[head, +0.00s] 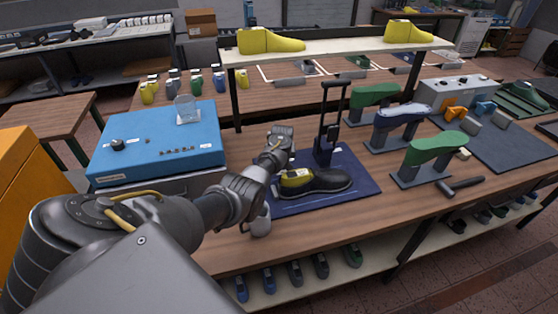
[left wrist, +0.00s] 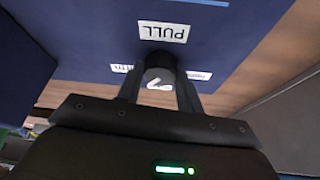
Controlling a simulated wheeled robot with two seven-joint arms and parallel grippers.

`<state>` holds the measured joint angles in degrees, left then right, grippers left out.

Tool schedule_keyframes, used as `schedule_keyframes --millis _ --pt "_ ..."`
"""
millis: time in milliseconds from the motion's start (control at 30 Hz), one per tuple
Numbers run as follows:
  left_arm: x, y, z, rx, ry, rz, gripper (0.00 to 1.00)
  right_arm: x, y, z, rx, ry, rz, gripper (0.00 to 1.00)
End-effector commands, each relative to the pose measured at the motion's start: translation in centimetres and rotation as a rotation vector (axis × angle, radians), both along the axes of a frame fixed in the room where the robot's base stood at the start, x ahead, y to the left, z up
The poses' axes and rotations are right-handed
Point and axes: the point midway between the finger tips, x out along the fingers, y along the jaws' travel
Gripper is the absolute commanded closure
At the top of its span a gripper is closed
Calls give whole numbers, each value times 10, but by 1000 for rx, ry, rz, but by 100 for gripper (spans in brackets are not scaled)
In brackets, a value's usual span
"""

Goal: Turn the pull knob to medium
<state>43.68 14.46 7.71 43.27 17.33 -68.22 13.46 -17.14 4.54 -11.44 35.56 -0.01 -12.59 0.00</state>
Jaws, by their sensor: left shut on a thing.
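The pull knob (left wrist: 158,68) is a dark round knob on a dark blue face, below a white PULL label (left wrist: 163,32) that reads upside down in the left wrist view. Smaller white labels, partly hidden and unreadable, sit at its left (left wrist: 122,68) and right (left wrist: 198,75). A white mark (left wrist: 158,84) shows on the knob; its pointing direction is unclear. My left gripper (left wrist: 160,88) is shut on the knob, one finger on each side. My right gripper is out of view.
A black shoe with a yellow last (head: 305,183) lies on the blue mat (head: 350,182) close to my left arm. A light blue box (head: 155,140) with a knob stands at left. Green and blue lasts on stands (head: 435,150) and a hammer (head: 460,187) are at right.

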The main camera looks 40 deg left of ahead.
Motion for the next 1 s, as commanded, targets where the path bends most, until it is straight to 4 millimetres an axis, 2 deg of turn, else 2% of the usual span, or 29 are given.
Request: schedule_keyframes --millis 267,500,800,1000 --pt "2 -1 -3 1 -1 262 86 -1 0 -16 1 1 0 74" --pt "4 -1 -4 1 -3 461 86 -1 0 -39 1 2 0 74" --pt "4 -1 -3 1 -2 626 86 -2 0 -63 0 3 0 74" --pt "4 -1 -1 0 -2 678 86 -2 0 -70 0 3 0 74"
